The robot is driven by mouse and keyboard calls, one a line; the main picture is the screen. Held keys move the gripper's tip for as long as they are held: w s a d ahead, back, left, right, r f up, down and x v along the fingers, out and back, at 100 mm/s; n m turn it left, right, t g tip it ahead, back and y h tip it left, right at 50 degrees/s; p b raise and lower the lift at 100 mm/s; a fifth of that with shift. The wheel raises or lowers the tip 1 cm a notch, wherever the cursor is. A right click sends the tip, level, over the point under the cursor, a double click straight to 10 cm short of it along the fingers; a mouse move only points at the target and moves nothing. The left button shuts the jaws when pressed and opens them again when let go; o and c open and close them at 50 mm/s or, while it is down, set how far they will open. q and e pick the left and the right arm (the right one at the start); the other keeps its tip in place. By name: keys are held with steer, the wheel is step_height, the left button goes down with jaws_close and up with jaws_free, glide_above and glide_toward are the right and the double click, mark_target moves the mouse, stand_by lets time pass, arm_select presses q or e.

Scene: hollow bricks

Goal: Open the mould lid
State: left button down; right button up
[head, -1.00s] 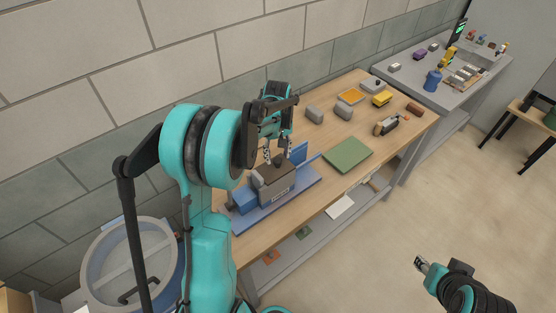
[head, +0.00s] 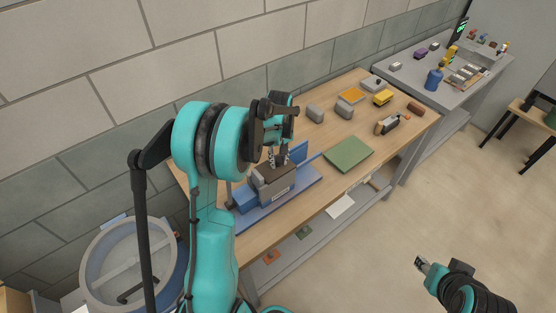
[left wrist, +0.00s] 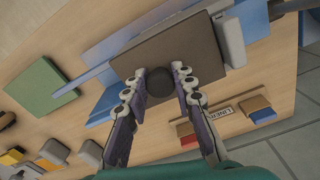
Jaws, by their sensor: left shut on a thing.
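The mould (head: 283,188) is a grey-brown box with a label on its front, standing on a blue base (head: 247,223) on the wooden bench. Its flat brown lid (left wrist: 188,48) lies over the top and looks closed. A round dark knob (left wrist: 159,84) stands on the lid. My left gripper (head: 279,160) is down at the lid, shut on the knob, with one finger on each side of it in the left wrist view (left wrist: 158,88). In the head view the fingers hide most of the knob. My right gripper (head: 422,265) is over the floor, away from the bench; its opening is too small to judge.
A blue upright plate (head: 299,151) stands behind the mould. A green mat (head: 348,154) lies to its right. Grey blocks (head: 315,114), a yellow block (head: 382,98) and a brush-like tool (head: 387,124) lie farther along. The wall runs close behind the bench.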

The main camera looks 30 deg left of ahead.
arm_select(q)
steer(key=w+d, duration=0.4)
steer(key=w, duration=0.8)
steer(key=shift+d+b, duration=0.35)
steer(key=shift+d, duration=0.05)
steer(key=shift+r, duration=0.1)
steer(key=c, duration=1.2)
jaws_free()
steer(key=shift+d, duration=0.1)
steer(key=shift+w, duration=0.1)
step_height(320, 180, up, 12)
steer(key=shift+f, duration=0.1)
